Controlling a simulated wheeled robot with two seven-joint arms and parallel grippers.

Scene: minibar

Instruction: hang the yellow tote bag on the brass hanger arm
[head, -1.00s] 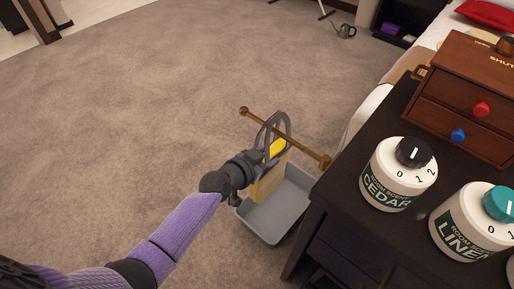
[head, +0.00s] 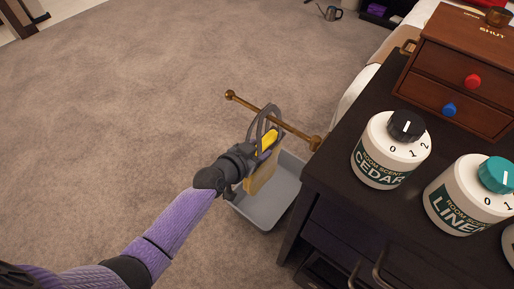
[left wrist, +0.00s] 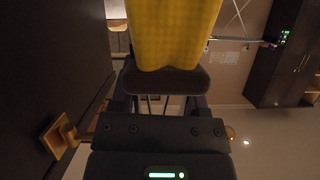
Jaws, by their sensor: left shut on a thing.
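The yellow tote bag (head: 261,177) hangs from my left gripper (head: 256,146), which is shut on it near its top. The bag's grey strap loop rises above the gripper and overlaps the brass hanger arm (head: 246,104) in the head view. I cannot tell whether the loop is around the bar or only in front of it. The hanger arm has a knob at its far left end and reaches the dark cabinet at its right end. In the left wrist view the bag (left wrist: 175,30) fills the top middle, above the gripper pads. My right gripper is not in view.
A grey bin (head: 268,209) stands on the carpet below the bag, beside the dark cabinet (head: 345,215). On the cabinet are the cedar (head: 390,160) and linen (head: 465,200) scent jars and a wooden drawer box (head: 470,65). Carpet to the left is clear.

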